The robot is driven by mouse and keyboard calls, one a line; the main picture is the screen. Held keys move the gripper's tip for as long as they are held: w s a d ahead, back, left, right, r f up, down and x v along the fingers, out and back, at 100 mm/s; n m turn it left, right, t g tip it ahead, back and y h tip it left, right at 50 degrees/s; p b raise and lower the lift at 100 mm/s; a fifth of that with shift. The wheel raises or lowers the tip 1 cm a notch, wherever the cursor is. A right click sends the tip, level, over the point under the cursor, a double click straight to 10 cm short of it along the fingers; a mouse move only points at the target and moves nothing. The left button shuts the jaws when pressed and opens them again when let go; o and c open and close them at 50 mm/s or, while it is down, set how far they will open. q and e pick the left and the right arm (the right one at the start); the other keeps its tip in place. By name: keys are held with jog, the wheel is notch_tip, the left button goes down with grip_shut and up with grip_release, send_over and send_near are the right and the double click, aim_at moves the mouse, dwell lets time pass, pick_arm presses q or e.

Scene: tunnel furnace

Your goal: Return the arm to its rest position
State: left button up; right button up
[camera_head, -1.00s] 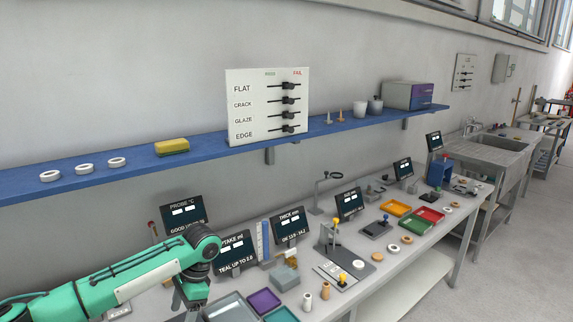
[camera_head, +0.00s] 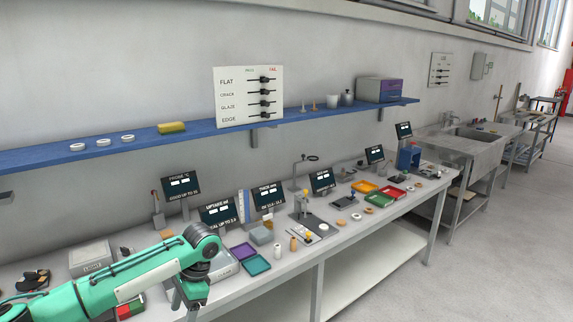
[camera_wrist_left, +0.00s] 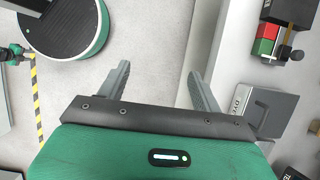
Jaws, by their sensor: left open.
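My left arm comes in from the lower left in the head view, bent at its elbow, with its lower part (camera_head: 192,292) pointing down by the front edge of the bench. In the left wrist view my left gripper (camera_wrist_left: 160,85) has its two grey fingers spread wide with nothing between them. Pale floor shows below the fingers. The bench edge is to their right, apart from them. My right gripper is in neither view.
The long bench (camera_head: 290,262) holds trays, gauges and small screens. A blue shelf (camera_head: 200,131) above carries white rings, a yellow sponge (camera_head: 171,128) and a slider board (camera_head: 249,97). A grey box (camera_wrist_left: 270,112) lies near the bench edge. Floor at the right is clear.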

pick_arm(q)
jog(key=w+d+f+n+t+h, duration=0.1)
jog(key=d+f+n+h, duration=0.1)
jog(key=f, duration=0.9)
jog(key=w+d+f+n+t+h, duration=0.1)
jog(key=d+f+h, duration=0.1)
jog(key=f, duration=0.9)
jog(key=s+f+n+t, duration=0.1)
jog(key=s+f, duration=0.2)
jog(key=f, duration=0.3)
jog(key=s+a+f+n, duration=0.1)
jog(key=s+f, duration=0.2)
jog(key=f, duration=0.3)
jog(key=s+f+n+t, duration=0.1)
jog(key=s+f, duration=0.1)
jog(key=f, duration=0.5)
jog(key=s+a+f+n, duration=0.1)
jog(key=s+a+f, duration=0.2)
jog(key=s+f, duration=1.7)
jog(key=s, duration=1.3)
jog(key=s+a+f+n, duration=0.1)
jog(key=s+f, duration=0.2)
jog(key=s, duration=1.2)
jog(key=shift+f, duration=0.15)
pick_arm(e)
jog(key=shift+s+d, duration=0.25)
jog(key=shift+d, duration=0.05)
